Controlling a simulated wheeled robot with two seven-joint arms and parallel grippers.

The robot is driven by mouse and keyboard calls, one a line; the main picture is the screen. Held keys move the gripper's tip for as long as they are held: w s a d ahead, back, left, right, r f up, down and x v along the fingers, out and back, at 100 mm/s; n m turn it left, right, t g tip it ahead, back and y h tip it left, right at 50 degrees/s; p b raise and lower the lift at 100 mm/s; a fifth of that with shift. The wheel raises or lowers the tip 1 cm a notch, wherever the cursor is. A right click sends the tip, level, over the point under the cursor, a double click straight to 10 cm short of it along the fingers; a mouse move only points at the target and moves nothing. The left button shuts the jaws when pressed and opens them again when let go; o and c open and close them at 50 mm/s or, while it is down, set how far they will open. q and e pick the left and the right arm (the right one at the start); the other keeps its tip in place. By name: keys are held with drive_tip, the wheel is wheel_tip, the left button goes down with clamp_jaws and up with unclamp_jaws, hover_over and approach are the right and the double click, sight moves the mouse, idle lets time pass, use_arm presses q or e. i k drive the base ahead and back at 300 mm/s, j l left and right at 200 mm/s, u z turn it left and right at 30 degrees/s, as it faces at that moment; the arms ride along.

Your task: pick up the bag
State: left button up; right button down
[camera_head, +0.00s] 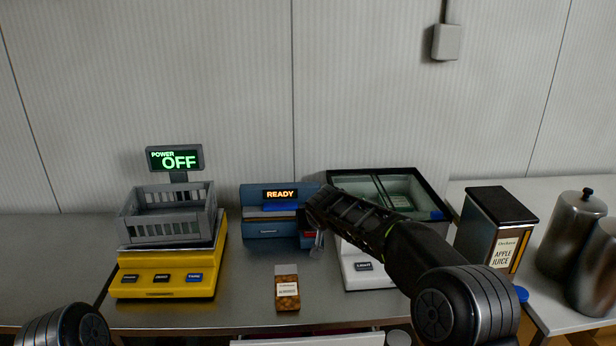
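The bag (287,288) is a small packet with brown contents, a grey top and a white label. It stands upright on the grey counter, near its front edge in the middle. My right arm reaches in from the lower right, and its gripper (316,240) hangs above and behind the bag, slightly to its right, in front of the blue machine. The gripper is apart from the bag; its fingers are small and dark, so their opening is unclear. Only a rounded part of my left arm shows at the bottom left; its gripper is out of view.
A yellow scale (168,282) carrying a grey basket (168,230) stands left of the bag. A blue machine (262,229) reading READY is behind it. A white glass-topped unit (356,275) is to the right, partly behind my arm. An apple juice dispenser (490,235) and metal canisters (570,235) stand further right.

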sight(287, 286)
drive_tip(key=i, duration=0.85)
